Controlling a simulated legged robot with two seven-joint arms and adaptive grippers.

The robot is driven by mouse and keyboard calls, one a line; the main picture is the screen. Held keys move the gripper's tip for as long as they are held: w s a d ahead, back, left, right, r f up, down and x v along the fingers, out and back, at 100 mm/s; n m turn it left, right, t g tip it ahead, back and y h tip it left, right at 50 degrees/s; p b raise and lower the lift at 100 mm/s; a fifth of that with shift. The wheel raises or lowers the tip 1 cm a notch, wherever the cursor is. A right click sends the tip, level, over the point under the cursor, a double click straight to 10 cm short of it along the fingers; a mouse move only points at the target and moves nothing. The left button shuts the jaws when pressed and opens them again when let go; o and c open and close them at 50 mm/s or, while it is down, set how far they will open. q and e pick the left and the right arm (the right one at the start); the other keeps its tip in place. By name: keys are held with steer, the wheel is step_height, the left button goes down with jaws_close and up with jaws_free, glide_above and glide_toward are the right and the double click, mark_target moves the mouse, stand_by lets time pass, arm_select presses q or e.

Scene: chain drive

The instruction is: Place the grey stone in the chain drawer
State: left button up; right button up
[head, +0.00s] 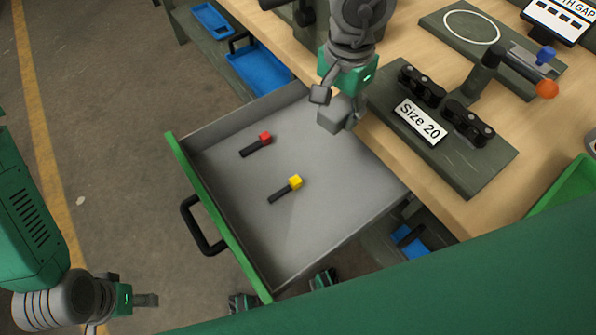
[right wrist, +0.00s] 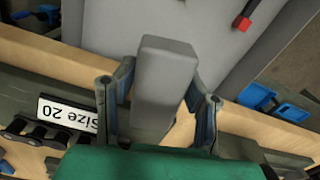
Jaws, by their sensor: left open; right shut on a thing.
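The grey stone (head: 334,114) is a plain block held in my right gripper (head: 340,104), above the far right corner of the drawer by the bench edge. In the right wrist view the stone (right wrist: 163,85) stands between the two fingers of that gripper (right wrist: 160,108). The open drawer (head: 335,205) has a grey inside, a green front and a black handle. Its floor carries a black piece with a red end (head: 257,145) and one with a yellow end (head: 286,188). My left gripper (head: 146,300) is open and empty, low at the left, outside the drawer.
The wooden bench (head: 408,172) borders the drawer on the right. On it lies a dark "Size 20" board (head: 465,172) with black chain pieces. A lever with an orange knob (head: 547,89) stands behind. Blue trays (head: 258,70) sit beyond the drawer. Much of the drawer floor is bare.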

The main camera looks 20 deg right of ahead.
steer(key=shift+a+f+m, duration=0.3)
steer(key=shift+a+m, duration=0.15)
steer(key=shift+m, duration=0.45)
steer(key=b, duration=0.4)
glide_above(325, 171)
step_height(325, 171, down, 13)
steer(key=shift+r, duration=0.15)
steer(key=shift+a+f, duration=0.15)
steer(key=shift+f, duration=0.65)
step_height(325, 171, down, 4)
steer(key=shift+w+r+b, duration=0.1)
steer(key=shift+b, duration=0.8)
steer(key=shift+r, duration=0.1)
steer(key=o, duration=1.2)
steer(key=shift+o, duration=0.2)
